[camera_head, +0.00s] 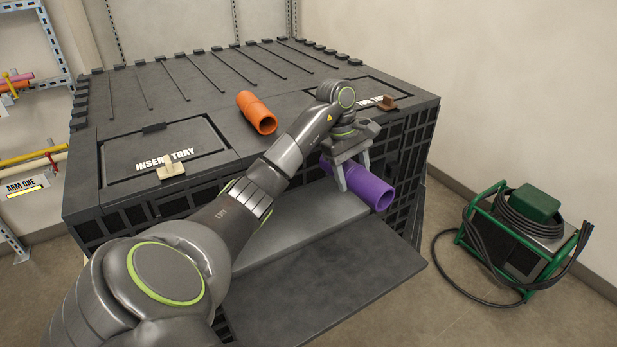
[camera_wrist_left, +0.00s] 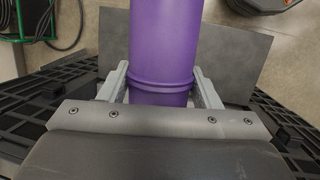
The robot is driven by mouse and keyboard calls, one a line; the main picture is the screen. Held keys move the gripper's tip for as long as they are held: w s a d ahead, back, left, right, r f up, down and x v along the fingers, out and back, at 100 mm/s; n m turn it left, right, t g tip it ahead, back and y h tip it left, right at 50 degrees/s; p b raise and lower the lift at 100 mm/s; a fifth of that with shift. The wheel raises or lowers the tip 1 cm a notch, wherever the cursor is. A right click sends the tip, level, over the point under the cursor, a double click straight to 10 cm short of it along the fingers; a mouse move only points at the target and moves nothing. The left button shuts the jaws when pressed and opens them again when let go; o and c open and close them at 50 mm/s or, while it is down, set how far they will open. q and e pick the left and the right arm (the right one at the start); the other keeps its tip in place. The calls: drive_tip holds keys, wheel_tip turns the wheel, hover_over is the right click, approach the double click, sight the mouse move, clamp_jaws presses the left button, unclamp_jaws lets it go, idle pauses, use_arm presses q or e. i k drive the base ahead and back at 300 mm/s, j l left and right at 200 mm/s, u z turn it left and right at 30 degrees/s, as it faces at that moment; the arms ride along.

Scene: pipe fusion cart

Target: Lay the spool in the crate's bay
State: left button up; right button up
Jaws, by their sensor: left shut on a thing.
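My left gripper (camera_head: 353,174) is shut on the purple spool (camera_head: 372,191), a smooth pipe piece, with one finger on each side. In the left wrist view the purple spool (camera_wrist_left: 164,40) runs between the fingertips (camera_wrist_left: 161,90) and has a raised ring near them. The black crate (camera_head: 80,200) has an open bay in its front with a light grey floor (camera_head: 305,222). The spool is at this opening, above the right part of the floor; I cannot tell whether it touches. My right gripper is not in view.
An orange pipe (camera_head: 256,112) lies on the crate's top, near the lid marked INSERT TRAY (camera_head: 160,148). A dark flap (camera_head: 350,285) hangs out in front of the bay. A green-framed machine (camera_head: 525,235) with black cables stands on the floor at right.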

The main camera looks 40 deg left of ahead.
sight(339, 217)
drive_tip(key=i+l, duration=0.7)
drive_tip(key=i, duration=0.2)
drive_tip(key=i+l, duration=0.65)
drive_tip(key=i, duration=0.2)
drive_tip(key=i+l, duration=0.7)
drive_tip(key=i, duration=0.2)
drive_tip(key=i+u, duration=0.1)
drive_tip(key=u, duration=0.35)
drive_tip(key=l+u, duration=0.15)
drive_tip(key=u, duration=0.3)
drive_tip(key=i+l+u, duration=0.15)
drive_tip(key=u, duration=0.95)
